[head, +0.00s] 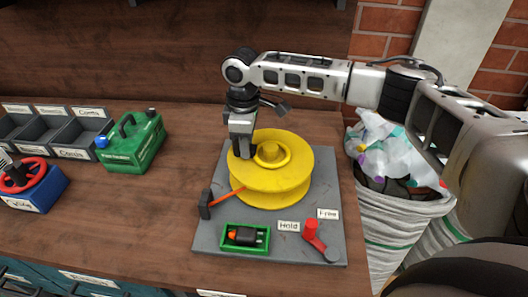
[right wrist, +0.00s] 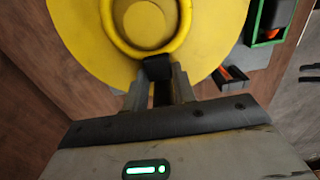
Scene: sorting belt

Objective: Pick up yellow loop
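The yellow loop (head: 287,163) lies flat on top of a yellow spool (head: 275,190), around its raised centre hub. It also shows in the right wrist view (right wrist: 110,35) as a ring around the hub. My right gripper (head: 243,150) points down at the loop's left edge. In the right wrist view its dark fingertips (right wrist: 157,68) sit together over the near edge of the loop and look closed on it. The fingertips hide that short piece of the loop. My left gripper is not in view.
The spool stands on a grey board with a red lever (head: 313,235), a green tray (head: 245,238) and an orange pointer (head: 228,195). A green case (head: 133,145), grey bins (head: 78,133) and a red-wheeled blue box (head: 35,187) stand left. A filled sack (head: 385,215) is right.

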